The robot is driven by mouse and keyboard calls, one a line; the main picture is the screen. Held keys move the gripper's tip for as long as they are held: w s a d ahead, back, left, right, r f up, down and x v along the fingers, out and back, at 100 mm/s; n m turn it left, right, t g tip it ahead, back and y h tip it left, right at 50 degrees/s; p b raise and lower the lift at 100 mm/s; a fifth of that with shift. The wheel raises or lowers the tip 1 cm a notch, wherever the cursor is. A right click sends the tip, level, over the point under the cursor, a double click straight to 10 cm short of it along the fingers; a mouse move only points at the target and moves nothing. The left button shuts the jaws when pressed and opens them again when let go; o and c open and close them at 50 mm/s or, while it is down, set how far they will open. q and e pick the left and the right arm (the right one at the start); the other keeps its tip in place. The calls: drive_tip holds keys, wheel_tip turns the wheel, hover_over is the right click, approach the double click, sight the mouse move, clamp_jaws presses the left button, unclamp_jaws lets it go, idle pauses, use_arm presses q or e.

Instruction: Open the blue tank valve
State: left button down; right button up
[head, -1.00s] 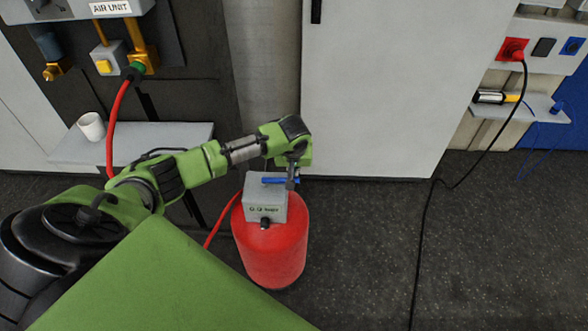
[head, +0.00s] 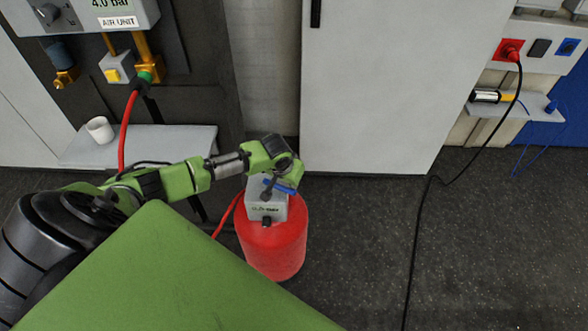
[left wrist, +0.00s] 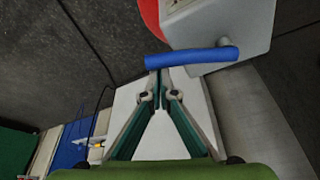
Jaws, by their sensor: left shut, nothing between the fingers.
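The blue valve handle (head: 284,187) sits at the top of the grey box (head: 266,207) on the red tank (head: 275,250). It slants down to the right in the head view. In the left wrist view the handle (left wrist: 192,58) runs across in front of my fingertips, with the box (left wrist: 225,28) behind its right part. My left gripper (head: 268,192) is at the handle, partly hidden by its wrist. Its fingers (left wrist: 158,76) are shut and empty, with their tips against or very close to the handle's left part. My right gripper is not in view.
A red hose (head: 126,130) runs down from the air unit (head: 118,20). A white cup (head: 99,129) stands on a grey shelf (head: 160,143). A tall white cabinet (head: 390,90) stands behind the tank. A black cable (head: 424,230) crosses the otherwise open floor at right.

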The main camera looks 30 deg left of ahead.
use_arm(q)
drive_tip(key=s+m+h+p, duration=0.1)
drive_tip(key=s+m, duration=0.1)
drive_tip(key=m, duration=0.1)
drive_tip(key=shift+s, duration=0.25)
drive_tip(key=shift+s+m+h+p, duration=0.3)
drive_tip(key=shift+s+m+p, duration=0.05)
drive_tip(key=shift+s+m, duration=0.4)
drive_tip(key=s+a+m+g+h+b, duration=0.1)
drive_tip(key=s+a+m, duration=0.2)
drive_tip(key=s+m, duration=0.2)
drive_tip(key=shift+s+h, duration=0.2)
drive_tip(key=shift+h, duration=0.1)
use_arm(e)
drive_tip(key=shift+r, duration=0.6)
use_arm(q)
drive_tip(key=shift+s+a+m, duration=0.1)
drive_tip(key=shift+m, duration=0.15)
